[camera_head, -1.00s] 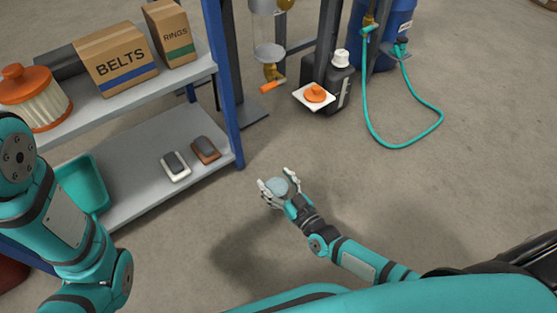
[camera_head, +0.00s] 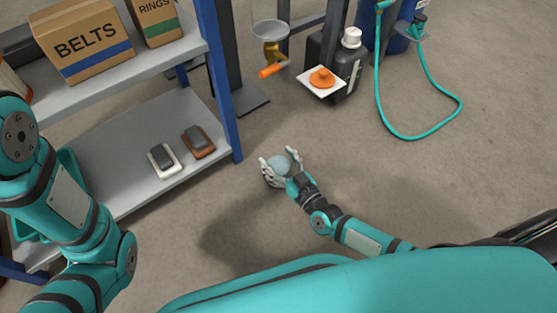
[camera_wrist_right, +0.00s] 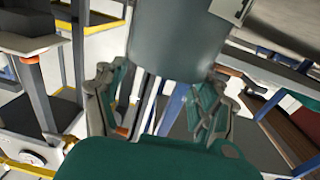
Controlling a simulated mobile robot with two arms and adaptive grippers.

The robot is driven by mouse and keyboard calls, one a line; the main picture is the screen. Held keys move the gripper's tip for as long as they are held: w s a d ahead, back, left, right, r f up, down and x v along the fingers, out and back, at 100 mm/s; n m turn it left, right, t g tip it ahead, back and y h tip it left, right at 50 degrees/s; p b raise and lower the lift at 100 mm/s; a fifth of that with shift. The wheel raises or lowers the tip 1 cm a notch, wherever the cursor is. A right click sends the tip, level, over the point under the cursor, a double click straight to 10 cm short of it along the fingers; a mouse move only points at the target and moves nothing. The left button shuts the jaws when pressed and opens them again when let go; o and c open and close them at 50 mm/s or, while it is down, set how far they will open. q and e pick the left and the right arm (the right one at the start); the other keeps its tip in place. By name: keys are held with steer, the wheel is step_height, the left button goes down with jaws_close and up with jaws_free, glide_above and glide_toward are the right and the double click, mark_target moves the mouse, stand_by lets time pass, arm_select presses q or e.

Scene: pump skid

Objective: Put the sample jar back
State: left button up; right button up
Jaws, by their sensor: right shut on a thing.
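The sample jar (camera_head: 279,164), a pale blue-grey round vessel, is in my right gripper (camera_head: 282,166), which is shut on it above the open floor. In the right wrist view the jar (camera_wrist_right: 178,42) fills the upper middle as a grey-green cylinder between the fingers. Its far end is cut off there. An orange lid (camera_head: 322,77) lies on a small white square tray (camera_head: 312,88), beyond and to the right of my right gripper. My left arm shows at the left, but its gripper is out of the picture.
A shelf (camera_head: 120,165) with a blue post stands at left. It carries two boxes and two small dark-topped blocks. A valve with an orange handle (camera_head: 272,71) hangs under a clear vessel. A black jug (camera_head: 345,75) and a teal hose (camera_head: 385,115) stand behind. Floor between is clear.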

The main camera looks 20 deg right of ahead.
steer(key=shift+r, duration=0.2)
steer(key=shift+f, duration=0.15)
steer(key=o, duration=1.8)
steer(key=shift+c, duration=0.2)
steer(key=shift+r, duration=0.2)
steer(key=p+v, duration=0.5)
steer(key=v, duration=0.7)
steer(key=shift+p, duration=0.3)
steer(key=shift+f, duration=0.1)
